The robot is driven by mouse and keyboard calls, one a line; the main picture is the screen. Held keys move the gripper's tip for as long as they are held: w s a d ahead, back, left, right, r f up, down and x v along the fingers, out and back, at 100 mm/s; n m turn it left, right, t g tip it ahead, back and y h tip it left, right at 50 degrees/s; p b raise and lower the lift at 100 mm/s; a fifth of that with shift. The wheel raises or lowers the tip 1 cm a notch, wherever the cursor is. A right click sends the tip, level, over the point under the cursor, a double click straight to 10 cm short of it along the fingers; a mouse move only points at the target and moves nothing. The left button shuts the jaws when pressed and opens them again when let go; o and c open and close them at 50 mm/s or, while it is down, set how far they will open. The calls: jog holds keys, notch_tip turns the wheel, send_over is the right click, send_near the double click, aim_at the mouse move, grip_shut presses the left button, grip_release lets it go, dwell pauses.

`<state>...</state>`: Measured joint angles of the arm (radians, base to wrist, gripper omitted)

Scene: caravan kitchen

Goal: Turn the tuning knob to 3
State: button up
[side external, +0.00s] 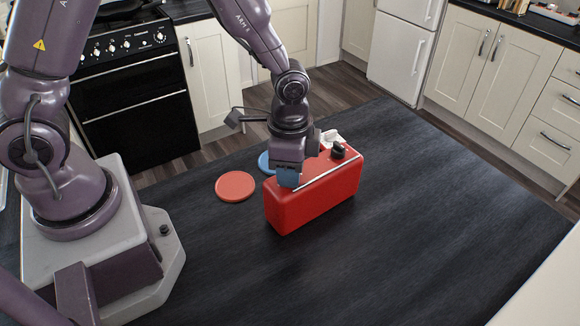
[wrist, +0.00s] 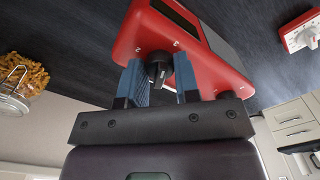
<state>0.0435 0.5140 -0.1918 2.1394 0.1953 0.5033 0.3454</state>
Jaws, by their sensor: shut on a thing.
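A red box-shaped radio (side external: 318,200) stands on the dark worktop, with its controls on the upper face. My gripper (side external: 288,180) points down at the near-left end of that face. In the wrist view my gripper (wrist: 160,82) has its blue fingers on either side of the black tuning knob (wrist: 159,70) and is shut on it. Small white marks, one looking like a 3, show on the red face (wrist: 148,32) beside the knob. The knob's exact pointer setting is too small to read. In the side view the fingers hide this knob.
A second black knob (side external: 338,150) sits at the radio's other end. A red disc (side external: 235,186) and a partly hidden blue disc (side external: 264,162) lie left of the radio. A white object (side external: 331,137) stands behind it. The worktop on the right is clear.

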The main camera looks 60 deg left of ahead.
jog(key=shift+m, duration=2.1)
jog(key=o, duration=0.9)
jog(key=shift+o, duration=0.2)
notch_tip(320, 180, up, 13)
